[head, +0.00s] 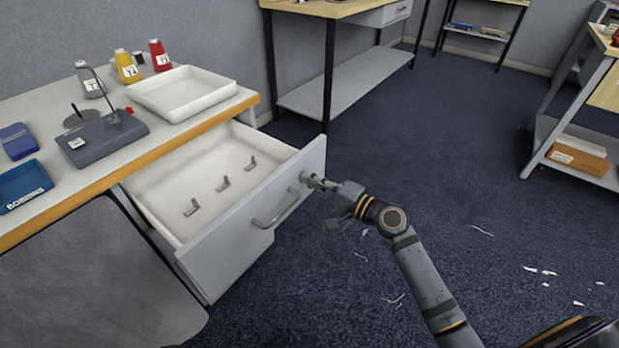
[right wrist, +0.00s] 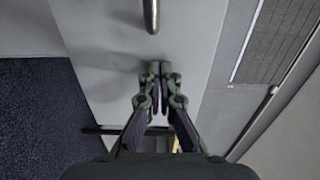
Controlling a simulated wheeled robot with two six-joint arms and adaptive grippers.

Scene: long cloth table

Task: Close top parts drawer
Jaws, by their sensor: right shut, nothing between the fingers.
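The top parts drawer (head: 256,225) is pulled out from under the table, with its grey front facing right and a metal bar handle (head: 276,209) on it. In the right wrist view the shut fingers (right wrist: 158,72) point at the grey front, and the handle (right wrist: 151,15) shows at the top. My left gripper is not in view.
The table (head: 170,145) holds a white tray (head: 182,93), thread spools (head: 126,66), a grey device (head: 101,137) and a blue tray labelled BOBBINS (head: 22,186). Other benches stand behind and at right. Carpet right of the drawer is open, with white scraps (head: 540,270).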

